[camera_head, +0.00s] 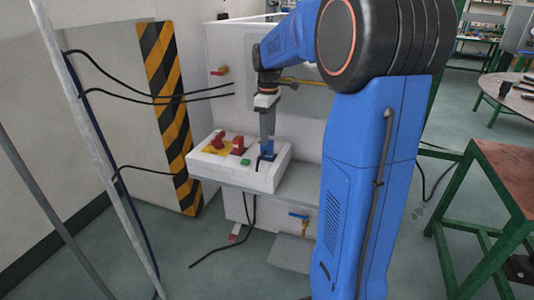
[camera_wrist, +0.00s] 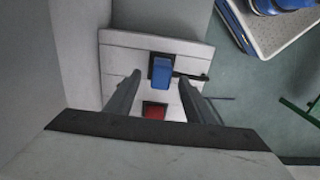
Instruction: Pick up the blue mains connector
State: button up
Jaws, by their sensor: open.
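The blue mains connector (camera_wrist: 161,72) sits in a dark square socket on the white panel (camera_wrist: 118,60), seen from above in the wrist view. In the head view the connector (camera_head: 267,152) shows small at the right end of the white control box (camera_head: 262,178), partly hidden by the gripper. My gripper (camera_wrist: 156,90) is open, its two dark fingers apart on either side of the picture's middle. In the head view my gripper (camera_head: 267,140) points down over the connector. The wrist view shows nothing held; contact with the connector cannot be told.
A red part (camera_wrist: 155,110) sits beside the connector on the panel. Red switches (camera_head: 238,145) and a green button (camera_head: 246,162) share the box. A black cable (camera_head: 252,212) hangs below it. A striped post (camera_head: 170,110) stands left; a green-framed table (camera_head: 490,180) stands right.

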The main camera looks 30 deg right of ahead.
aim_at(267, 152)
jog(key=shift+a+f, duration=0.2)
jog(key=shift+f, duration=2.8)
grip_shut()
